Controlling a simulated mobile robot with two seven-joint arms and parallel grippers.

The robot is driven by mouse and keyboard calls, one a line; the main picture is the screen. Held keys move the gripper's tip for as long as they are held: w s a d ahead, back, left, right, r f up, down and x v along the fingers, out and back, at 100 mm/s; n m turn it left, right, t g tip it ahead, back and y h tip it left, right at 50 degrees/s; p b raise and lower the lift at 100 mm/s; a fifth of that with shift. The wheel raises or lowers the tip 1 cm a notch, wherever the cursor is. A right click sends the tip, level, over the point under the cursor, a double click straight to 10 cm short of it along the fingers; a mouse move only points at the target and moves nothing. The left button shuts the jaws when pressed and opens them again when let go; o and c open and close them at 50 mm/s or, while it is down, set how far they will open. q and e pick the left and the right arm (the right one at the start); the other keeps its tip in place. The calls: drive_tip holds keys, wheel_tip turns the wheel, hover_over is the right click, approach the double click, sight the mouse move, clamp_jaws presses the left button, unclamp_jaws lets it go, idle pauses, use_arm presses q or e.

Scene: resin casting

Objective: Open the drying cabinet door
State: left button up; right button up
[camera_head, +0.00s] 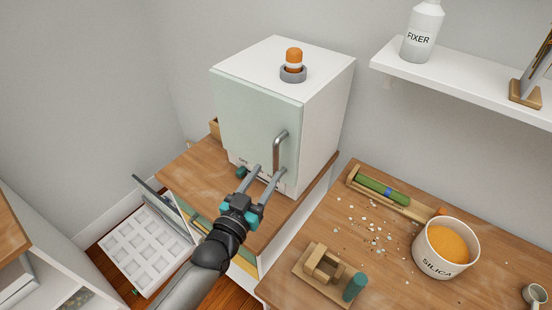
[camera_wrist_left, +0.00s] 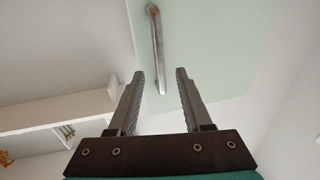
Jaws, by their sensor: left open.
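The drying cabinet (camera_head: 328,115) is a white box with a pale green door (camera_head: 248,118), standing on a wooden worktop. Its door looks shut in the head view. A metal bar handle (camera_head: 277,150) runs upright near the door's right edge; it also shows in the left wrist view (camera_wrist_left: 156,45). My left gripper (camera_head: 268,172) is open and empty in front of the lower door. Its fingertips (camera_wrist_left: 160,75) point toward the handle's lower end, with the handle lying between them in the wrist view. I cannot tell how much gap remains. My right gripper is not in view.
An orange-capped item in a grey ring (camera_head: 293,73) sits on the cabinet. The right worktop holds a silica tub (camera_head: 440,268), a wooden block holder (camera_head: 322,268) and scattered beads. A wall shelf (camera_head: 470,88) holds a fixer bottle (camera_head: 422,32).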

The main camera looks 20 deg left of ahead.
sight(274, 161)
use_arm(q)
drive_tip(key=w, duration=0.4)
drive_tip(key=w+d, duration=0.1)
drive_tip(key=w, duration=0.1)
drive_tip(key=shift+w, duration=0.25)
clamp_jaws()
idle(1.2)
